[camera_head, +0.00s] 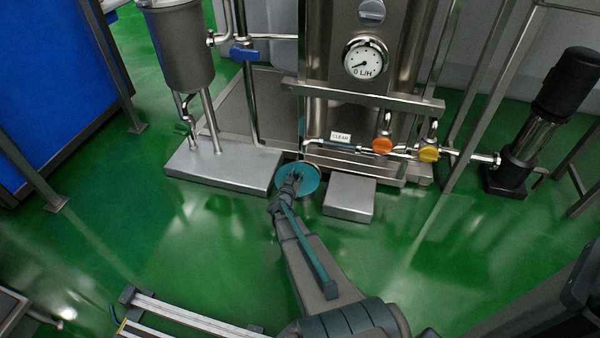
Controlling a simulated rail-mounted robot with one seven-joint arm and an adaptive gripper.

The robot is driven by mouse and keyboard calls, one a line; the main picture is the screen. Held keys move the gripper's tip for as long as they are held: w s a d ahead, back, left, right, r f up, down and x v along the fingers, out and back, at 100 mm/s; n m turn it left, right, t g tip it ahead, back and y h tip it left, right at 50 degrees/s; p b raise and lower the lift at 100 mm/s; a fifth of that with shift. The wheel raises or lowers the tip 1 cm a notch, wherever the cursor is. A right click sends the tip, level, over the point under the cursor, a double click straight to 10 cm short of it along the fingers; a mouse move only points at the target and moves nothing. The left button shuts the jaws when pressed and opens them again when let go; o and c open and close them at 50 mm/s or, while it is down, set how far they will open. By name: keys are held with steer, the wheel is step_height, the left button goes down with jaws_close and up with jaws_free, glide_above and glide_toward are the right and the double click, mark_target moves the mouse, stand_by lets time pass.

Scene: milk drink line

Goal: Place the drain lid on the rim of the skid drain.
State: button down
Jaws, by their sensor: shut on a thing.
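The drain lid (309,184) is a round teal disc in the middle of the head view, between two low metal plinths. My gripper (291,184) is over its left part and shut on it; the fingers are small and partly merge with the arm. A thin pale, metallic round edge shows just beyond the disc at its upper right. It looks like the rim of the skid drain (317,172), mostly hidden by the lid. I cannot tell whether the lid touches the rim or is held above it.
A low metal plinth (225,168) is close on the left, and a small metal block (349,197) close on the right. Behind are the tank with a gauge (366,60), and pipes with orange (382,146) and yellow (429,153) valve handles.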

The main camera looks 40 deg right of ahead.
mark_target(302, 165)
steer(key=x, duration=0.2)
steer(key=b+x, duration=0.1)
steer(key=x, duration=0.1)
steer(key=r+x, duration=0.1)
steer(key=x, duration=0.1)
steer(key=f+b, duration=0.3)
steer(key=shift+w+d+f, duration=0.15)
steer(key=shift+w+f, duration=0.1)
steer(key=shift+f, duration=0.05)
steer(key=shift+r, duration=0.1)
steer(key=c, duration=0.8)
jaws_free()
steer(key=shift+c, duration=0.2)
